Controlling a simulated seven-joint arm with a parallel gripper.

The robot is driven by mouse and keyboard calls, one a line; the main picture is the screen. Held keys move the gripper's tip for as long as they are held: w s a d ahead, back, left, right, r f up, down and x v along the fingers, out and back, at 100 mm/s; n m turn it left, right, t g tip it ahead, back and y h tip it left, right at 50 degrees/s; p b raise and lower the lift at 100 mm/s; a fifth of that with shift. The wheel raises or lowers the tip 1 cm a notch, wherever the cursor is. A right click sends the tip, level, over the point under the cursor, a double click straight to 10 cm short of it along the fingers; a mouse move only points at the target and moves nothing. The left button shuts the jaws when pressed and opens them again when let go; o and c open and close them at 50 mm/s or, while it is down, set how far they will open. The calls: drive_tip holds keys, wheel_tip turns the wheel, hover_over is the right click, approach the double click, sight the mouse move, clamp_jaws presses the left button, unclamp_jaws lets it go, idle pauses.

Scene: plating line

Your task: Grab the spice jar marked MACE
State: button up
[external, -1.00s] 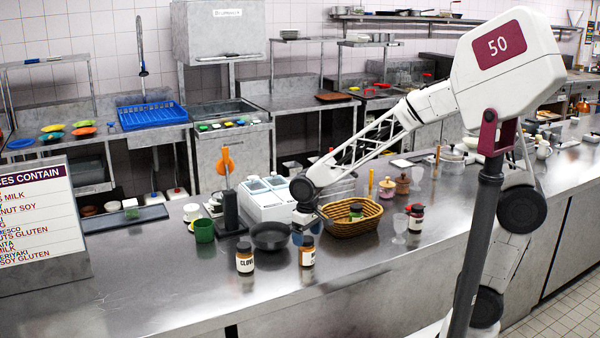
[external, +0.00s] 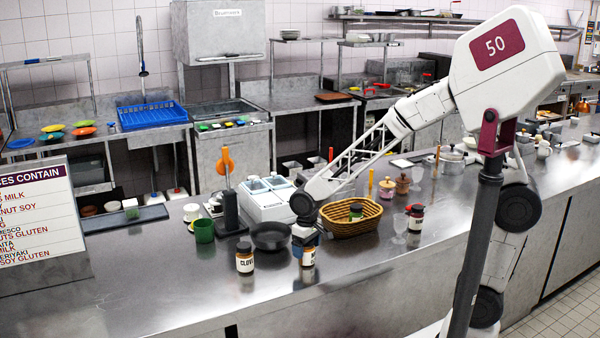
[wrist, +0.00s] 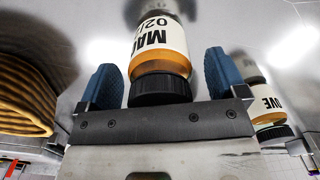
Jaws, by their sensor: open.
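The jar marked MAC, the rest of its word turned out of sight, stands on the steel counter in the external view (external: 308,259); it has a dark lid and an orange-brown body with a white label. In the wrist view the jar (wrist: 160,58) lies between my two blue fingers, with its lid nearest the palm. My gripper (external: 305,242) is open and down over the jar's top, one finger on each side. Gaps show between the fingers and the jar, so it is not clasped.
A jar marked CLOVE (external: 244,260) stands just left. A black pan (external: 270,237) and a wicker basket (external: 350,229) holding a jar are behind. Another jar (external: 416,219) stands further right by a glass. The counter front is clear.

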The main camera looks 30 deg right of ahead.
drive_tip(key=shift+c, duration=0.2)
drive_tip(key=c, duration=1.1)
drive_tip(key=shift+r, duration=0.15)
drive_tip(key=shift+r, duration=1.5)
drive_tip(key=shift+s+d+r, duration=0.15)
drive_tip(key=shift+s+r, duration=0.05)
drive_tip(key=shift+r, duration=0.05)
drive_tip(key=s+d, duration=0.3)
drive_tip(key=s, duration=0.1)
drive_tip(key=s+d+r, duration=0.1)
drive_tip(key=s+d, duration=0.2)
drive_tip(key=s, duration=0.1)
drive_tip(key=s+d, duration=0.3)
drive_tip(key=s, duration=0.1)
drive_tip(key=shift+s+d+r, duration=0.15)
drive_tip(key=shift+d, duration=0.05)
